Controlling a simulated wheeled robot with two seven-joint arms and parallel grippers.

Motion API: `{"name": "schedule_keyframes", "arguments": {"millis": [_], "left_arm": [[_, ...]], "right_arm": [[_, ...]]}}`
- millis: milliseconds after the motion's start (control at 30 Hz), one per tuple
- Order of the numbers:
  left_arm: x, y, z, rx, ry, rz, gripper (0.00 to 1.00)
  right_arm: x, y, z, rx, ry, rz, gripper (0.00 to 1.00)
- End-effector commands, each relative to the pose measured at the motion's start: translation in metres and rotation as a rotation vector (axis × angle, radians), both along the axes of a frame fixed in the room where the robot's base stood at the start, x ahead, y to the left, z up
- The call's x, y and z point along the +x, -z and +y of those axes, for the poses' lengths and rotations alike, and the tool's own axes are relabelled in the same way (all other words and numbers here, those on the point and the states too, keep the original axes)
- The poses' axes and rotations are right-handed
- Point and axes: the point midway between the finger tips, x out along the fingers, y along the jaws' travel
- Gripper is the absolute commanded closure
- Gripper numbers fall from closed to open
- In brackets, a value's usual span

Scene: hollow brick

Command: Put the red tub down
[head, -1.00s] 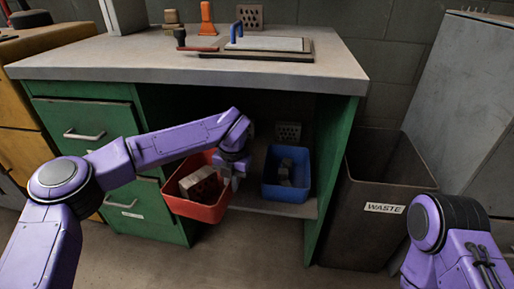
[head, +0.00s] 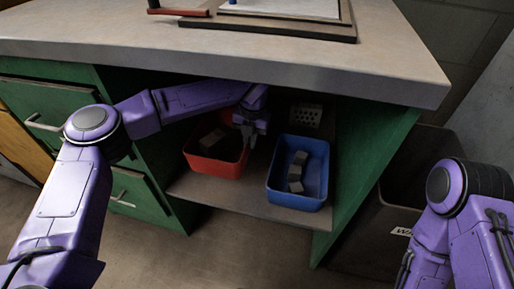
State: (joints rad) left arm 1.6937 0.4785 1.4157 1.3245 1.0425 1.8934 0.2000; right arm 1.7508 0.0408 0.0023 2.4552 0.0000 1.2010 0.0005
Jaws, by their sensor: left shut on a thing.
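The red tub (head: 213,167) is at the green bench's open bay, over the left part of the lower shelf (head: 240,192), with grey blocks inside it. I cannot tell whether its base touches the shelf. My left gripper (head: 246,138) is shut on the tub's right rim. The upper edge of the tub lies partly in the shade under the bench top. My right gripper is out of the picture; only my right arm shows at the right edge.
A blue tub (head: 298,190) with several grey pieces stands on the shelf just right of the red tub. A perforated brick (head: 305,117) stands behind it. The bench top (head: 240,50) overhangs above. A dark waste bin (head: 370,225) stands right of the bench.

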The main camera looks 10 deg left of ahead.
Motion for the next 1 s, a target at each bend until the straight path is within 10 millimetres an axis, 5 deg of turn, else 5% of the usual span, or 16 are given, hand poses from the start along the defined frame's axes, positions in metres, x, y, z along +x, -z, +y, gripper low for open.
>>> {"name": "schedule_keyframes", "arguments": {"millis": [33, 367, 700, 800, 1000], "left_arm": [[0.0, 0.017, 0.0, -0.001, 0.0, 0.001, 1.0], [0.0, 0.065, -0.001, -0.002, 0.003, -0.001, 1.0], [0.001, 0.068, -0.002, 0.0, 0.004, -0.002, 1.0], [0.0, 0.068, -0.002, 0.0, 0.005, -0.001, 0.66], [0.0, 0.068, -0.002, 0.0, 0.005, -0.001, 0.66]], "right_arm": [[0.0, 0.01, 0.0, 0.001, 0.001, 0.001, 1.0], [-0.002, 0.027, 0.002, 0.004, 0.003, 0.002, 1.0], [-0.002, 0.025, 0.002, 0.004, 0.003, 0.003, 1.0], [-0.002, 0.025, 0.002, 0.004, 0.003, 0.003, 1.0], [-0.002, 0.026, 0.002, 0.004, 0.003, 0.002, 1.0]]}}
